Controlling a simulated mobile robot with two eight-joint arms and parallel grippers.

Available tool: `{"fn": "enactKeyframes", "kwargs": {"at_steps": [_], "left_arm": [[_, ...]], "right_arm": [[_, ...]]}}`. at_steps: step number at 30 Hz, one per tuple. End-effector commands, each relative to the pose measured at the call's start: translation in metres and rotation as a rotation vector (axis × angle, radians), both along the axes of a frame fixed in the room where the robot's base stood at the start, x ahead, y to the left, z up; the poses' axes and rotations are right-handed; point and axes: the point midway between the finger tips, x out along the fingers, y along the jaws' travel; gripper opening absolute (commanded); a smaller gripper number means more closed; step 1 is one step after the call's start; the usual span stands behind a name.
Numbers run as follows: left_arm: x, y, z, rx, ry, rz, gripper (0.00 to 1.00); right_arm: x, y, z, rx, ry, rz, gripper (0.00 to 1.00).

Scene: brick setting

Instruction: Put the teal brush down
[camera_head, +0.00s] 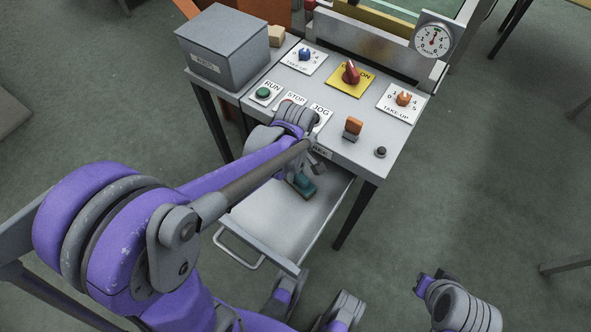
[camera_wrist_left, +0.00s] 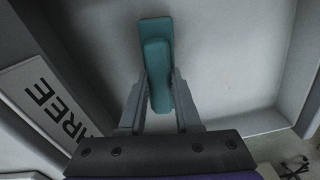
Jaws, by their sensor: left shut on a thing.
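The teal brush (camera_head: 303,187) is in or just over the open drawer (camera_head: 262,222) of the grey table. My left gripper (camera_head: 312,170) reaches down there, partly hidden by my arm. In the left wrist view the brush (camera_wrist_left: 157,62) lies between the two fingers of my left gripper (camera_wrist_left: 158,88), which are shut on its handle. The pale drawer floor (camera_wrist_left: 225,60) is behind it. I cannot tell whether the brush touches the floor. The end of my right arm (camera_head: 432,284) is at the lower right, away from the table; its finger opening is unclear.
The tabletop holds a grey box (camera_head: 224,47), a RUN button (camera_head: 263,92), a red knob (camera_head: 351,72), an orange-topped block (camera_head: 353,127) and a dial gauge (camera_head: 432,40). A label reading THREE (camera_wrist_left: 50,105) is beside the drawer. The visible drawer floor is otherwise clear.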

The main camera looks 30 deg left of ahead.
Motion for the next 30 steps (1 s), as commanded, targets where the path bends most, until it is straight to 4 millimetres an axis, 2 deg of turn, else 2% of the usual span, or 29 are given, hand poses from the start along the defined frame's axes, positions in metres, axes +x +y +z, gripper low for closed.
{"fn": "enactKeyframes", "kwargs": {"at_steps": [1, 5, 14, 17, 30], "left_arm": [[0.0, 0.0, -0.001, 0.0, 0.0, 0.0, 0.37], [0.0, 0.0, -0.001, 0.0, 0.0, 0.0, 0.61], [0.0, 0.0, 0.0, 0.0, 0.0, 0.0, 0.62], [0.0, 0.0, 0.006, 0.0, 0.0, 0.0, 0.62], [0.006, -0.005, 0.087, 0.0, 0.0, 0.0, 0.62]], "right_arm": [[0.0, 0.0, -0.001, 0.0, 0.0, 0.0, 0.0], [0.0, 0.0, 0.0, 0.0, 0.0, 0.0, 0.0], [0.0, 0.0, -0.001, 0.0, 0.0, 0.0, 0.0], [0.0, 0.0, 0.002, 0.0, -0.001, 0.0, 0.0], [0.0, 0.0, 0.028, 0.0, -0.009, 0.0, 0.0]]}}
